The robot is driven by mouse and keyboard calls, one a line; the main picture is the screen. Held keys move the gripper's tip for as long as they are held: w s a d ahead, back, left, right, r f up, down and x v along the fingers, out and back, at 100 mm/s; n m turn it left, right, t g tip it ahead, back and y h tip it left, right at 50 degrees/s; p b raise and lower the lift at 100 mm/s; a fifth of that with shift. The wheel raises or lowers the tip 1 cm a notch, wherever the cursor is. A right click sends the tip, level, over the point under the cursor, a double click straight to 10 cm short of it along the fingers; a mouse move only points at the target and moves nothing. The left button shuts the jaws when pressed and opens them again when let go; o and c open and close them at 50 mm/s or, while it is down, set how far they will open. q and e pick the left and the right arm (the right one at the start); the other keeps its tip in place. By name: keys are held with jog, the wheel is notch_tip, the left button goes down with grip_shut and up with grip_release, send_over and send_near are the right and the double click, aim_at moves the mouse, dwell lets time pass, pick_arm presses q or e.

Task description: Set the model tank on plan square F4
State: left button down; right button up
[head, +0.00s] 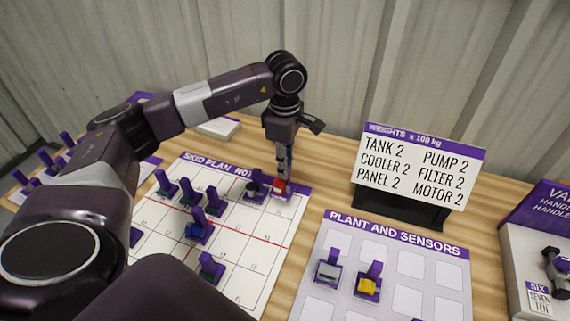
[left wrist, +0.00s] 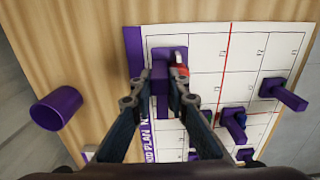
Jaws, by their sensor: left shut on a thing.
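My left gripper (head: 281,174) is shut on the purple handle of a model with a red and white part (head: 280,187). This model is at the far right corner of the skid plan (head: 255,262); it also shows between the fingers in the left wrist view (left wrist: 162,72). Its base appears to be on or just above the corner square; I cannot tell if it touches. I cannot tell from its look whether it is the tank. The square labels are too small to read. Another dark purple-handled model (head: 256,188) stands close on its left. My right gripper is out of view.
Several other purple-handled models, including a blue one (head: 199,231), stand on the plan. A purple cylinder (left wrist: 56,108) shows in the left wrist view.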

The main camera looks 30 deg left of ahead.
pick_arm(q)
jog(key=shift+f, duration=0.35)
jog(key=shift+f+b, duration=1.5)
jog(key=shift+f, duration=0.2)
jog(key=shift+f+b, duration=0.65)
jog(key=shift+f, duration=0.1)
jog(key=c, duration=1.8)
grip_release()
jog(key=shift+o, duration=0.2)
jog(key=shift+r, duration=0.25)
jog(key=shift+r+p, duration=0.35)
jog(key=shift+r, duration=0.05)
